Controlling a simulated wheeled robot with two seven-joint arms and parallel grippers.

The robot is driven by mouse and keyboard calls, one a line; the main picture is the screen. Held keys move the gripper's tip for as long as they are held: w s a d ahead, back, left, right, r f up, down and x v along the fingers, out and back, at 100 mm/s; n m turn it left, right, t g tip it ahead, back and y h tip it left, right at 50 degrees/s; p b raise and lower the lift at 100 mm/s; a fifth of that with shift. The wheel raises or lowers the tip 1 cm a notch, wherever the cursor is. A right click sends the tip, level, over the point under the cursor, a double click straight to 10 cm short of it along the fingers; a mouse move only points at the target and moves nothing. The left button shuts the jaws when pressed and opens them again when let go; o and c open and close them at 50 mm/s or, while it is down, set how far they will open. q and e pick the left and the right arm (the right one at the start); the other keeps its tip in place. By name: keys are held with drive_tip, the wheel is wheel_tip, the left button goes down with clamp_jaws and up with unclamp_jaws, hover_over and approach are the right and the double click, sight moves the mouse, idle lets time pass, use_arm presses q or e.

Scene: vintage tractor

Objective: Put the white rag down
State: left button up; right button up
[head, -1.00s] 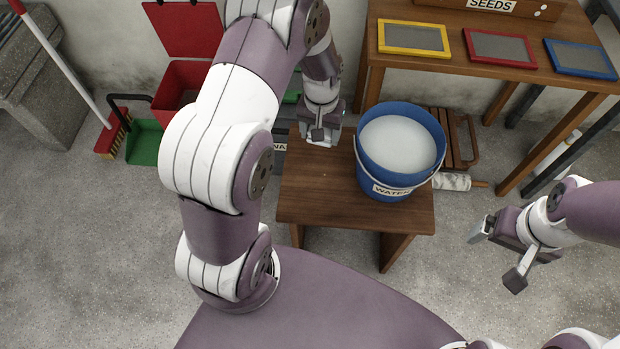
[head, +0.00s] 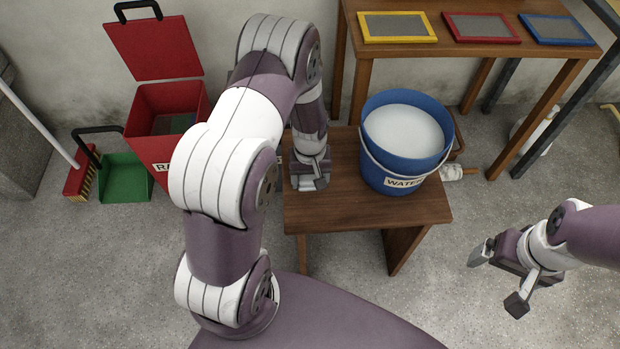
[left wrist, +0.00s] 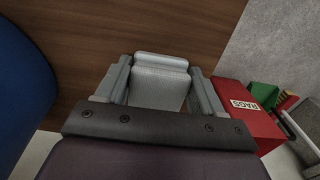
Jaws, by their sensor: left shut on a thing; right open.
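My left gripper (head: 311,181) is over the left part of a small wooden bench (head: 350,205), to the left of the blue water bucket (head: 384,165). It is shut on the white rag, a pale folded piece (left wrist: 158,82) between both fingers in the left wrist view. The bench top shows close behind the rag there. I cannot tell whether the rag touches the wood. In the head view the gripper mostly hides the rag. My right gripper (head: 492,278) is open and empty over the floor at the right.
A red rag bin (head: 150,140) with its lid up stands left of the bench, beside a green dustpan (head: 125,178) and a broom. A table with framed slates (head: 397,27) stands behind. The front of the bench top is clear.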

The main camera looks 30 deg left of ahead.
use_arm(q)
drive_tip(key=shift+f, duration=0.1)
drive_tip(key=o, duration=1)
wheel_tip(320, 180, up, 13)
drive_tip(key=p, duration=0.3)
drive_tip(key=s+d+r+m, duration=0.2)
drive_tip(key=s, duration=0.1)
drive_tip(key=s+d+r+m+t, duration=0.1)
drive_tip(key=s+d+r+m, duration=0.1)
drive_tip(key=s+r, duration=0.1)
drive_tip(key=s+d+r+m, duration=0.1)
drive_tip(key=s+r+m, duration=0.1)
drive_tip(key=s+r, duration=0.1)
drive_tip(key=shift+s+d+r+m, duration=0.15)
drive_tip(key=shift+s+d+m, duration=0.2)
drive_tip(key=shift+s, duration=0.5)
